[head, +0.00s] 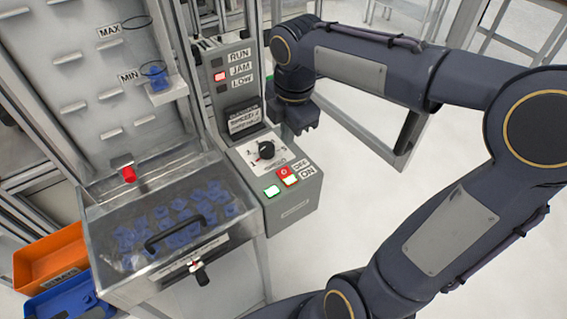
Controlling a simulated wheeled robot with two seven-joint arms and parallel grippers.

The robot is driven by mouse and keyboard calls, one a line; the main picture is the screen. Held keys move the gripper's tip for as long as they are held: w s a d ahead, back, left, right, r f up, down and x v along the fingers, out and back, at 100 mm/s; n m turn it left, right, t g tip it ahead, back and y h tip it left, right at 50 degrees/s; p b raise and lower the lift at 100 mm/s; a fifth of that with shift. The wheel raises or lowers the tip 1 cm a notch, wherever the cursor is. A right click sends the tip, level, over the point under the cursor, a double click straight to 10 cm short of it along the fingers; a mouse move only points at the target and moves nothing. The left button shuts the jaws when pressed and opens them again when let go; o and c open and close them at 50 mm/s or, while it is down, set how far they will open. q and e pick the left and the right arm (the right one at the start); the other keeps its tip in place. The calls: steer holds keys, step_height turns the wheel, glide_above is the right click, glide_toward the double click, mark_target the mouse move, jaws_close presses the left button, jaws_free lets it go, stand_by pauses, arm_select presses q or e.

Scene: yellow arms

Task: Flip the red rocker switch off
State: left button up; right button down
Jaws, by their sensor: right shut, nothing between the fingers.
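The red rocker switch (285,172) is on the sloped top of the grey control box (292,210), beside the OFF and ON labels. Its upper part is red with a round mark, and a pale lit part shows below it. I cannot tell its tilt surely. My right gripper (298,130) is shut and empty. It hangs above the far right of the control box, behind the switch in the picture and apart from it. My left gripper is not in view.
A black dial knob (266,149) and a lit green square (272,191) flank the switch. Left stands a clear-lidded bin (150,285) of blue parts with a black handle. A status panel (232,75) shows JAM lit red. Floor right of the box is open.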

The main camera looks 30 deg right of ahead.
mark_target(285, 174)
steer(key=f, duration=0.4)
steer(key=w+f, duration=0.1)
steer(key=f, duration=0.7)
steer(key=shift+w, duration=0.25)
steer(key=shift+w+f, duration=0.1)
steer(key=shift+f, duration=0.2)
steer(key=shift+s+r, duration=0.1)
steer(key=shift+s, duration=0.4)
steer(key=shift+s+r, duration=0.15)
steer(key=shift+s, duration=0.25)
steer(key=shift+w, duration=0.1)
